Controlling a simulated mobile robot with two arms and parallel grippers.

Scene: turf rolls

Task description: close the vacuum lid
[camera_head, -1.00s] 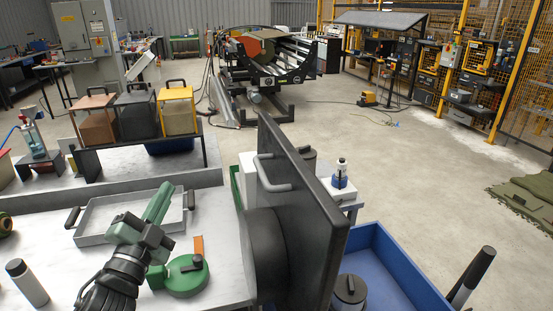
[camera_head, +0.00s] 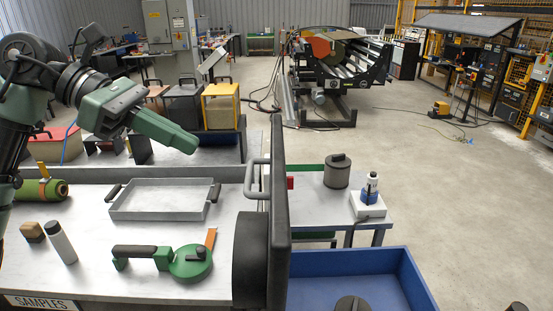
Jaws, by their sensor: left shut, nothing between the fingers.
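The vacuum lid, a thick dark panel (camera_head: 279,225), stands upright and is seen almost edge-on at the middle of the view. It is open. A grey bar handle (camera_head: 251,178) sticks out from its left face, above a round black drum-like part (camera_head: 250,260). My left gripper (camera_head: 195,146) is green, shut and empty. It hangs in the air to the left of the lid, apart from it, pointing right and slightly down. My right gripper does not show.
The white worktop at left bears a grey tray (camera_head: 160,213), a green round tool (camera_head: 190,263), a pale bottle (camera_head: 61,243) and a green roll (camera_head: 42,190). A blue bin (camera_head: 405,275) is right of the lid. Behind it stands a table with a dark canister (camera_head: 337,172).

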